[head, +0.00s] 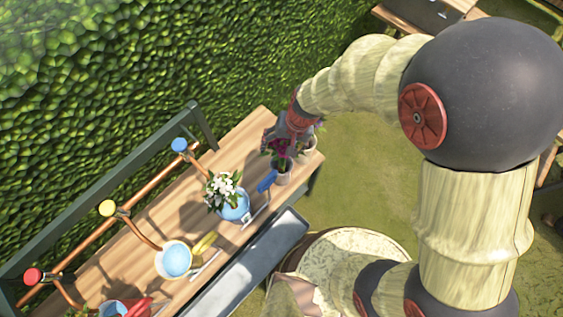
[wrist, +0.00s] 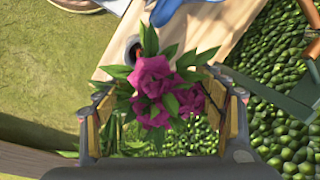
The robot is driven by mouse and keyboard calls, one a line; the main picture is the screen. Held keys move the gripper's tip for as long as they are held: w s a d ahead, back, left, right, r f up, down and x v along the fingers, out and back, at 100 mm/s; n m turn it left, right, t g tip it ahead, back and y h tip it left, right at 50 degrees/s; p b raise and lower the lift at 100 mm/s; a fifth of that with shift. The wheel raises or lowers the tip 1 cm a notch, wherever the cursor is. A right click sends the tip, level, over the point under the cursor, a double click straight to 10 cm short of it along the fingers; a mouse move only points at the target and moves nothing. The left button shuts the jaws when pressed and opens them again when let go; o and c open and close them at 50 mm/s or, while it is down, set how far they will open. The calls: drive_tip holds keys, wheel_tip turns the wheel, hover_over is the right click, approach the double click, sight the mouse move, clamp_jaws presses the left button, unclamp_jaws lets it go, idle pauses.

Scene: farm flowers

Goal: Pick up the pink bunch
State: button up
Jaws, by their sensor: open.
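The pink bunch (wrist: 152,78) is a cluster of deep magenta flowers with green leaves. In the wrist view it fills the space between the fingers of my gripper (wrist: 161,98), which are apart on its left and right. In the head view the pink bunch (head: 279,147) shows dark and partly hidden just under my gripper (head: 284,138), at the right end of the table. It appears to be above a small pale pot. I cannot tell whether the fingers touch the petals or leaves.
The wooden table (head: 150,257) runs along a green hedge (head: 110,80). White flowers in a blue pot (head: 235,206) stand left of the pink bunch. Another small pot (head: 309,144) stands at the table's end. A copper pipe with colored taps (head: 107,208) runs behind.

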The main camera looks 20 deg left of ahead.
drive_tip(key=shift+f, duration=0.1)
drive_tip(key=shift+c, duration=1.4)
drive_tip(key=c, duration=1.5)
clamp_jaws()
